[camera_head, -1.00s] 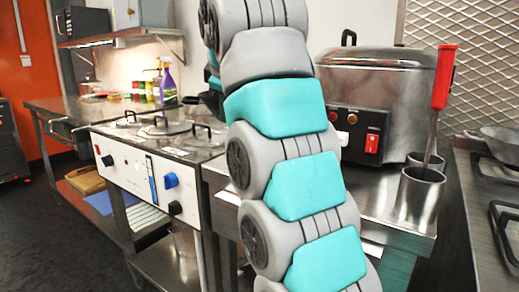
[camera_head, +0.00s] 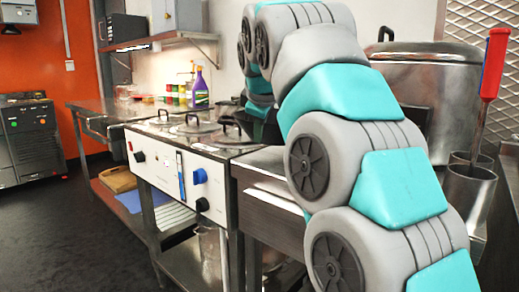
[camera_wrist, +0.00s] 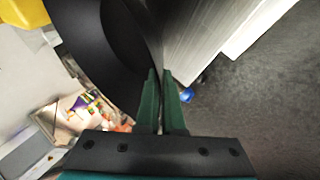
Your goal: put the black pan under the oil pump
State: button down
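The black pan (camera_wrist: 105,40) fills the upper left of the wrist view, very close to the camera. My gripper (camera_wrist: 161,75) has its two green fingers on either side of the pan's rim, close together, and holds the pan there. In the head view my arm rises across the right half, and its far end is mostly hidden behind its own links. A dark patch beside that end may be the pan, but I cannot tell. I cannot make out an oil pump in either view.
A steel counter with lidded wells and a white control panel (camera_head: 165,174) stands left of my arm. A large steel pot (camera_head: 430,85) and a red-handled tool (camera_head: 493,65) in a steel cup (camera_head: 468,195) are at right. Dark floor (camera_head: 70,235) at left is clear.

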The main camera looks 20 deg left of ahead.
jog(key=shift+f, duration=0.1)
jog(key=shift+f, duration=1.7)
jog(key=c, duration=1.3)
grip_release()
jog(key=v, duration=1.2)
